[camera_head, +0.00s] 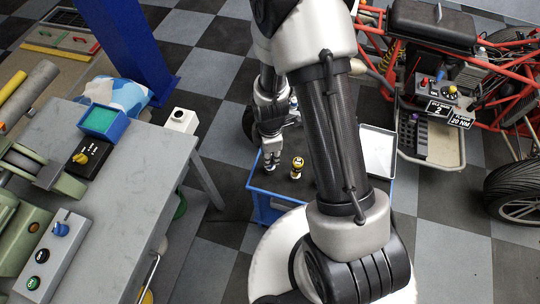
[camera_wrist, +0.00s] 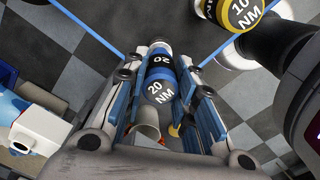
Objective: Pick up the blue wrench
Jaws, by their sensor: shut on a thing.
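The blue wrench (camera_wrist: 160,88) shows in the wrist view as a cylinder with a blue band and a dark end marked "20 NM". It lies between the two fingers of my gripper (camera_wrist: 165,68), which are shut on it. In the head view my gripper (camera_head: 270,160) is low over the left part of a blue-edged cart (camera_head: 262,190). The wrench is mostly hidden there by the fingers. I cannot tell whether its base touches the cart top.
A yellow wrench marked "10 NM" (camera_wrist: 243,17) stands close to the right, also in the head view (camera_head: 296,168). A white tray (camera_head: 378,152) is at the cart's right. A grey workbench (camera_head: 110,215) is left, a blue post (camera_head: 130,50) behind, a red-framed vehicle (camera_head: 375,42) right.

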